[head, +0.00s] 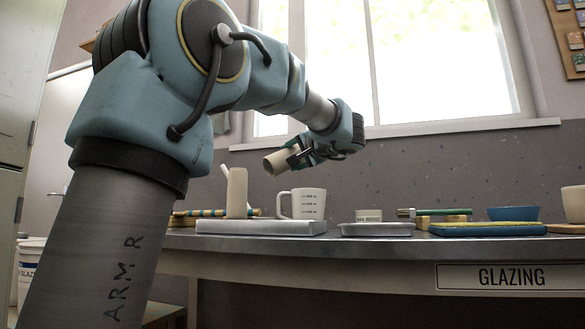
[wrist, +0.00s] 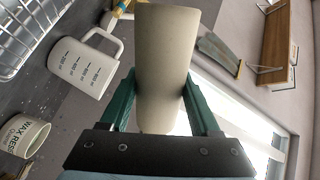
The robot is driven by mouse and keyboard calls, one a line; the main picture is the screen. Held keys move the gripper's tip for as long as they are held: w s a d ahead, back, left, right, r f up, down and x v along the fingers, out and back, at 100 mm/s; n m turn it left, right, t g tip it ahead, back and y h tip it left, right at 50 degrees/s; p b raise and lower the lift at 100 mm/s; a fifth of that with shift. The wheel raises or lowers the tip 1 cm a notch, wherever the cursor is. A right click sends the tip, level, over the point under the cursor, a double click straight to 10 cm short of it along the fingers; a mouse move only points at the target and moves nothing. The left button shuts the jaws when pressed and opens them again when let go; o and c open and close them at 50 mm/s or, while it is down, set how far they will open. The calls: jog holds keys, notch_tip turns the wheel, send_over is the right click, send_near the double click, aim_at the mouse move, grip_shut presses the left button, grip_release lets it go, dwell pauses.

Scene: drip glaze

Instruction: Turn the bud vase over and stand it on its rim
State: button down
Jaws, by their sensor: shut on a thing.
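The bud vase (head: 277,162), a pale beige tapering cylinder, is held in the air above the counter by my gripper (head: 297,156). In the head view it lies nearly level, its left end a little lower. In the wrist view the vase (wrist: 162,60) stands between the two green fingers of my gripper (wrist: 160,97), which are shut on its sides. I cannot tell for sure which end is the rim.
A pale cylinder (head: 237,192) and a white measuring jug (head: 308,204) stand at a pale tray (head: 260,227) below. A small labelled pot (head: 368,215), a shallow tray (head: 376,230), a yellow-edged board (head: 485,230) and a blue bowl (head: 512,213) stand to the right.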

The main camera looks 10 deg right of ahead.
jog(key=shift+f+n+b, duration=0.15)
jog(key=shift+n+b, duration=0.8)
jog(key=shift+b, duration=0.45)
jog(key=shift+f+n+b, duration=0.1)
jog(key=shift+n+b, duration=0.85)
jog(key=shift+b, duration=0.4)
jog(key=n+b, duration=0.4)
jog(key=shift+b, duration=0.4)
jog(key=f+n+b, duration=0.1)
jog(key=n+b, duration=0.3)
jog(key=b, duration=0.1)
jog(key=shift+f, duration=0.4)
jog(key=shift+f+n+b, duration=0.2)
jog(key=shift+n+b, duration=0.2)
jog(key=shift+b, duration=0.25)
jog(key=shift+f+b, duration=1)
jog(key=shift+f, duration=1.75)
jog(key=shift+f, duration=0.4)
jog(key=shift+c, duration=0.2)
grip_release()
